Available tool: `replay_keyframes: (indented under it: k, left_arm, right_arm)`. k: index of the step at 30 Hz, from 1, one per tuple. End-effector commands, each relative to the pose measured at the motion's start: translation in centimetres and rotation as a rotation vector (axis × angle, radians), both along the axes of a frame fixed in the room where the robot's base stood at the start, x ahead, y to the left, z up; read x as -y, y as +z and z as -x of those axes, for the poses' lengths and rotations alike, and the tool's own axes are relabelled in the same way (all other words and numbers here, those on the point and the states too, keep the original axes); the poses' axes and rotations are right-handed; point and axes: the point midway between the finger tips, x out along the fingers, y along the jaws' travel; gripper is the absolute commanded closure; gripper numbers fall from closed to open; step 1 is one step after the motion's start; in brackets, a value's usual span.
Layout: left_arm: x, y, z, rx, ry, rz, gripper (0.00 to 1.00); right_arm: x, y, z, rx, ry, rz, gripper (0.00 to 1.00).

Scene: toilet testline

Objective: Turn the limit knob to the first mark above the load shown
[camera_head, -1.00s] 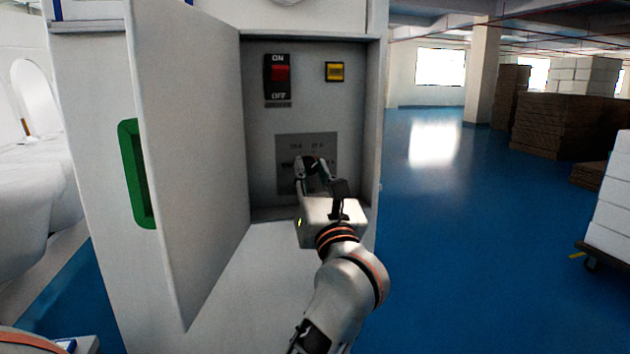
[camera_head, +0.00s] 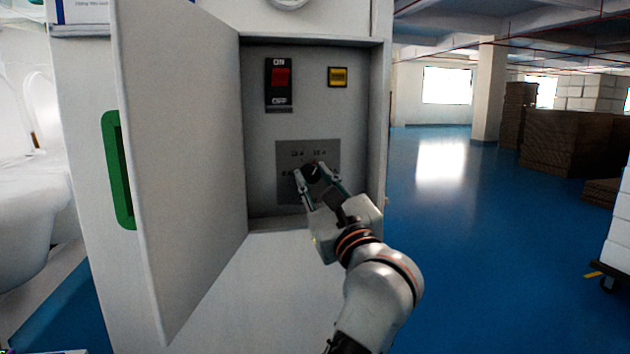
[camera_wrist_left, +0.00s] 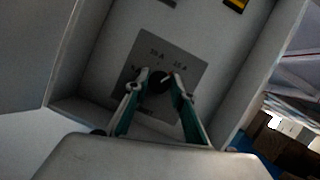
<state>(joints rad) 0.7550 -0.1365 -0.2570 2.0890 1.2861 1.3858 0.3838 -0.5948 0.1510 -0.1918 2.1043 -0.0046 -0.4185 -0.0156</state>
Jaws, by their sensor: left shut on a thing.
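The limit knob (camera_head: 311,170) is a small dark round knob on a grey scale plate (camera_head: 292,147) inside the open cabinet. It also shows in the left wrist view (camera_wrist_left: 158,84), with a light pointer line slanting to the upper right. Marks ending in "A" are printed around it, but their numbers are too blurred to read surely. My left gripper (camera_head: 312,175) is shut on the knob, one finger on each side, hiding part of the plate. A round dial (camera_head: 288,2) above the cabinet opening is mostly cut off, so its reading is hidden. My right gripper is out of view.
Stacked boxes (camera_head: 565,140) stand far right; blue floor between is clear.

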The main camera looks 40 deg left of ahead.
Motion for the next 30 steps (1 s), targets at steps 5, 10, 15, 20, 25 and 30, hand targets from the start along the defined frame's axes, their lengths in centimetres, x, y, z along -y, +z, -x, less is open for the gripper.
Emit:
replay_keyframes:
  k: [5, 10, 15, 20, 25, 30]
  left_arm:
    - [0.0, -0.1, 0.0, -0.002, -0.002, 0.002, 0.98]
    - [0.0, -0.1, 0.0, -0.002, -0.001, 0.001, 0.6]
    - [0.0, 0.0, 0.0, -0.002, -0.001, 0.0, 0.6]
    - [0.0, 0.1, 0.0, -0.001, -0.001, -0.001, 0.6]
    - [0.0, 1.7, 0.0, 0.003, -0.001, 0.001, 0.6]
    - [0.0, 5.0, 0.0, 0.005, -0.001, 0.002, 0.6]
  right_arm:
    - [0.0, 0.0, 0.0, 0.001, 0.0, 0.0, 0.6]
    - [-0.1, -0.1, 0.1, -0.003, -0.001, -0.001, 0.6]
    - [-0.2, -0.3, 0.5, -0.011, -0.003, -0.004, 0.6]
    - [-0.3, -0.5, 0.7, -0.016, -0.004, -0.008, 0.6]
    - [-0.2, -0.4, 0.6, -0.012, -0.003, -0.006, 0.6]
    - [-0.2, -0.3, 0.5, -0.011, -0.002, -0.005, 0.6]
